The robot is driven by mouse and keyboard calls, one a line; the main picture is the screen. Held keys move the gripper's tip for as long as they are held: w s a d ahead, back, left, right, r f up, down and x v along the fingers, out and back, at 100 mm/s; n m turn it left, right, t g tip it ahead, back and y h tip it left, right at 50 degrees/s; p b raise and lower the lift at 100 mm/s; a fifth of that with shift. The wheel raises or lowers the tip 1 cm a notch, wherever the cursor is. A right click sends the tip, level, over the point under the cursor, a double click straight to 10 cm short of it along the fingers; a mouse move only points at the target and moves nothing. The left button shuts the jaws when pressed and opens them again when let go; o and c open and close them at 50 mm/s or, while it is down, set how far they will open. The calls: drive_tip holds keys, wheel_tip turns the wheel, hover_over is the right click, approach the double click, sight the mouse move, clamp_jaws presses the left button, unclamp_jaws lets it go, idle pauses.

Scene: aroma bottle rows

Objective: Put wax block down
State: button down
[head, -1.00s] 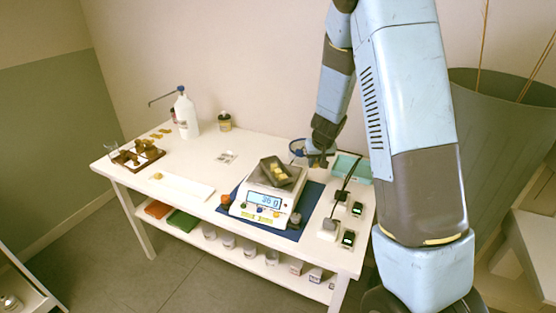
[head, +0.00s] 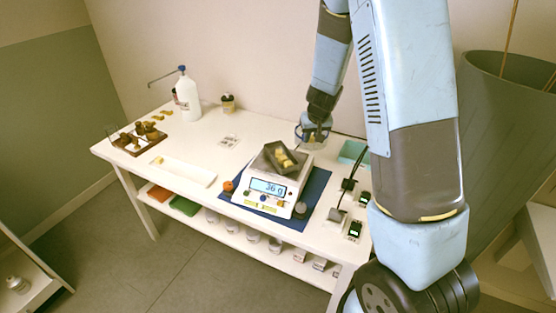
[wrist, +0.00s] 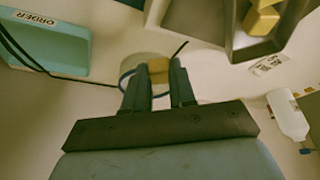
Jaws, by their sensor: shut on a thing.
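My gripper (wrist: 155,88) is shut on a small yellow wax block (wrist: 158,68), which shows between its fingertips in the wrist view. In the head view my gripper (head: 316,136) is behind the scale, at a clear round container (head: 312,144). In the wrist view the blue-rimmed container (wrist: 126,78) lies beyond and around the fingertips; I cannot tell how far the block is inside it. The white scale (head: 262,197) reads 36 g. A dark tray (head: 299,174) sits on it with yellow blocks (head: 284,158). These blocks also show in the wrist view (wrist: 262,18).
A teal tray (wrist: 50,42) marked ORDER stands beside the container, with a dark cable near it. Small dark devices (head: 355,229) stand at the right. A white bottle (head: 188,97), a brown rack (head: 135,146) and a white tray (head: 182,171) stand left.

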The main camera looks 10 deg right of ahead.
drive_tip(key=s+a+r+n+y, duration=0.1)
drive_tip(key=s+a+r+n, duration=0.1)
drive_tip(key=s+a+r, duration=0.4)
drive_tip(key=s+a+r+n, duration=0.1)
drive_tip(key=s+a+r, duration=0.3)
drive_tip(key=s+a, duration=0.4)
approach(274, 150)
drive_tip(key=shift+w+a+f, duration=0.2)
drive_tip(key=shift+w+f, duration=0.35)
drive_tip(key=shift+w, duration=0.15)
drive_tip(key=shift+w+f, duration=0.5)
drive_tip(key=shift+f, duration=0.1)
drive_tip(key=shift+w+d+f, duration=0.1)
drive_tip(key=shift+w+f, duration=0.1)
drive_tip(key=shift+f, duration=1.45)
drive_tip(key=shift+f, duration=0.1)
